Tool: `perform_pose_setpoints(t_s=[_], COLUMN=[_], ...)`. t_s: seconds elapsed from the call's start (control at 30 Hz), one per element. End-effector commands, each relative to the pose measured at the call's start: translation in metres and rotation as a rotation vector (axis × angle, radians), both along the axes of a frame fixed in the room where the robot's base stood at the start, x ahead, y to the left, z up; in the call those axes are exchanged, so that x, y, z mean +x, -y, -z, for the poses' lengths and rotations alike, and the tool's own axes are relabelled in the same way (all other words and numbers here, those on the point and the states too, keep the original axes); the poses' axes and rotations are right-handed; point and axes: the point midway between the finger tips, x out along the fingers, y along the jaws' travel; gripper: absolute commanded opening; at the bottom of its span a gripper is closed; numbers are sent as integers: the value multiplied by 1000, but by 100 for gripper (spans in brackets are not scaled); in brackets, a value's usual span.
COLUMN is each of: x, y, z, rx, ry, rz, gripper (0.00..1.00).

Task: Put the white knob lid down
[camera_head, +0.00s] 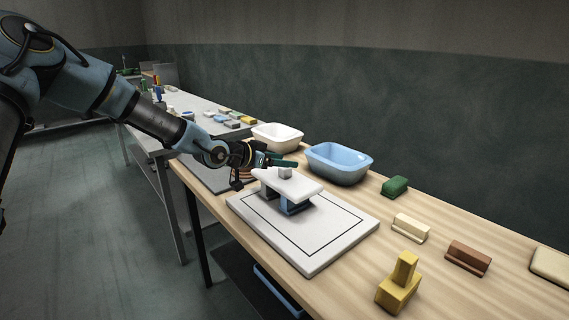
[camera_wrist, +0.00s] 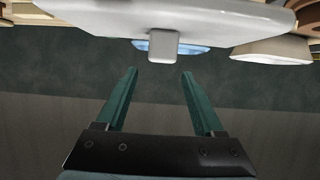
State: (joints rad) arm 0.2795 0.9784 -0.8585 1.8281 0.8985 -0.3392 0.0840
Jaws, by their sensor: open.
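The white knob lid (camera_head: 295,187) is a flat white slab with a small grey-white knob (camera_head: 286,173) on top. It rests on blocks above a white board (camera_head: 330,248) with a dark outline; one block below is blue (camera_head: 294,208). In the wrist view the lid (camera_wrist: 220,17) spans the top and its knob (camera_wrist: 164,47) sticks out just beyond my fingertips. My gripper (camera_head: 294,163) is beside the knob at the lid's back side. In the wrist view my gripper (camera_wrist: 159,72) is open, with nothing between its two green fingers.
A blue basin (camera_head: 338,163) and a white basin (camera_head: 278,136) stand behind the board. A green block (camera_head: 395,186), cream block (camera_head: 411,228), brown block (camera_head: 468,257) and yellow stepped block (camera_head: 398,285) sit to the right, with bare wood between them.

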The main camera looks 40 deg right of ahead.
Motion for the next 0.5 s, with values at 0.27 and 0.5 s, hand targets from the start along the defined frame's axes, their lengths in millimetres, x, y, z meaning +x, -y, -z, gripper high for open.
perform_pose_setpoints(t_s=[0.27, 0.5], x=[5, 6], y=[-60, -92], z=[-22, -36], rx=[1, 0], ry=[1, -1], rz=[-5, -4], gripper=[70, 70])
